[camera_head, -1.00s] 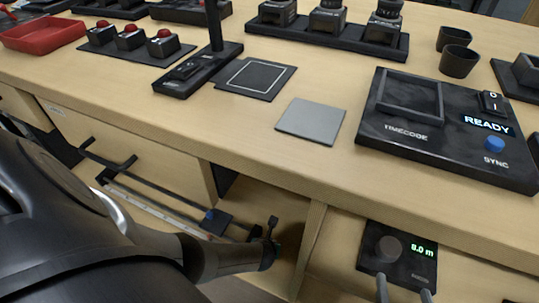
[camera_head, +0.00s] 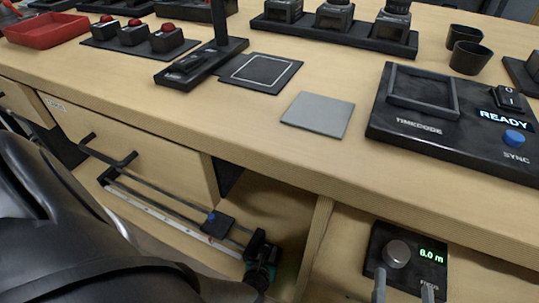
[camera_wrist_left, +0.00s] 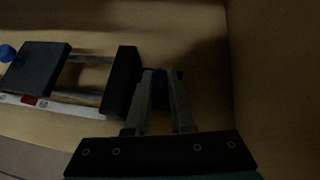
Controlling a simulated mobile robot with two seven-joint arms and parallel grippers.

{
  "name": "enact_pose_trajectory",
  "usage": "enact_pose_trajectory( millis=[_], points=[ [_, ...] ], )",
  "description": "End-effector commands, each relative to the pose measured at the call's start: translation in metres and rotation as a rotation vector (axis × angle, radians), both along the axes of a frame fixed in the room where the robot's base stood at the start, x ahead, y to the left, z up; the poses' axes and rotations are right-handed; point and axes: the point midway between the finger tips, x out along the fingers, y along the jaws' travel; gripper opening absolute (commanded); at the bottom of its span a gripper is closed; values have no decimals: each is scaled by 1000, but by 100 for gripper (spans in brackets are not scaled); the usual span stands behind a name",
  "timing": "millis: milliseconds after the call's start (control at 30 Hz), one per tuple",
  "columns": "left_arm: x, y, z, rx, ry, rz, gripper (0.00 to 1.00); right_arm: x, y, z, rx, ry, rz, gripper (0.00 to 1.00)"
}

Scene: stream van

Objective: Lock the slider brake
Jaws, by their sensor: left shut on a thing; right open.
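The slider (camera_head: 170,215) is a pair of dark rails with a pale scale strip, low in the left of the head view. Its black carriage (camera_head: 219,224) with a blue knob sits toward the right end; it also shows at the left of the left wrist view (camera_wrist_left: 35,70). My left gripper (camera_head: 262,262) is at the slider's right end, just past the black end block (camera_wrist_left: 122,80). Its fingers (camera_wrist_left: 160,82) are shut on a small dark part, likely the brake, mostly hidden between them. My right gripper (camera_head: 403,288) is open, with its fingertips below the focus knob (camera_head: 397,252).
The focus box display (camera_head: 432,254) reads 8.0 m. A wooden divider (camera_head: 312,245) stands between the slider and the focus box. The desk above holds a timecode box (camera_head: 400,125), a grey plate (camera_head: 318,114) and a red tray (camera_head: 45,28). A drawer handle (camera_head: 108,152) is above the slider.

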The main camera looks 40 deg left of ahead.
Motion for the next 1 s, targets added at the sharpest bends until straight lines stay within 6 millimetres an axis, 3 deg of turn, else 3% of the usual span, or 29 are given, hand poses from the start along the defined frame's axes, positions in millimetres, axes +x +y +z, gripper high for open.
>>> enact_pose_trajectory(
  millis=[967,1000],
  points=[
    [-2,-1,-2,13,-60,0,0,0,0,0,2,-3,0,90],
    [-2,-1,-2,13,-60,0,25,0,0,0,2,-3,0,90]
  ],
)
